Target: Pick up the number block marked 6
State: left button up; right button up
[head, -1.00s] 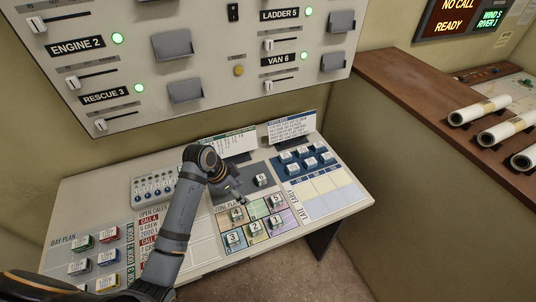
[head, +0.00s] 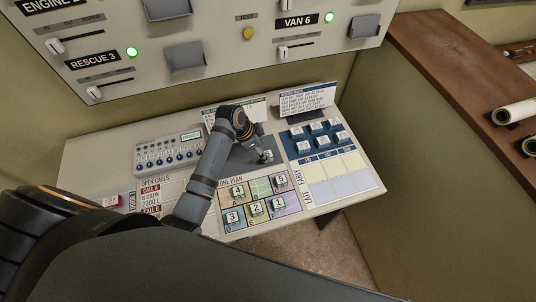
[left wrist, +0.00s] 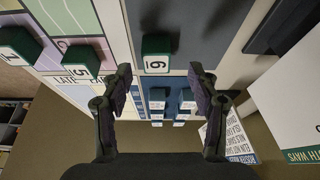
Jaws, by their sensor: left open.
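The number block marked 6 (head: 267,157) stands on a dark grey pad (head: 262,143) above the coloured zone plan. In the head view it is partly hidden by my left gripper (head: 260,152), which is right at it. In the left wrist view the green block with its white 6 face (left wrist: 157,62) shows between and just beyond the fingertips of my left gripper (left wrist: 160,76). The fingers are open, one to each side of the block, with gaps visible. My right gripper is not in view.
Blocks marked 4 (head: 238,191), 5 (head: 281,181), 3 (head: 232,217), 2 (head: 256,208) and 1 (head: 278,204) sit on the zone plan just below. Several blue blocks (head: 318,128) stand to the right. Tilted cards (head: 305,98) stand along the back edge.

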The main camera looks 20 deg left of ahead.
pick_arm(q)
jog(key=x, duration=0.1)
jog(key=p+x, duration=0.1)
jog(key=shift+s+d+f, duration=0.2)
jog(key=shift+s+f, duration=0.05)
jog(key=shift+x, duration=0.85)
jog(key=shift+f, duration=0.1)
jog(key=c, duration=1.1)
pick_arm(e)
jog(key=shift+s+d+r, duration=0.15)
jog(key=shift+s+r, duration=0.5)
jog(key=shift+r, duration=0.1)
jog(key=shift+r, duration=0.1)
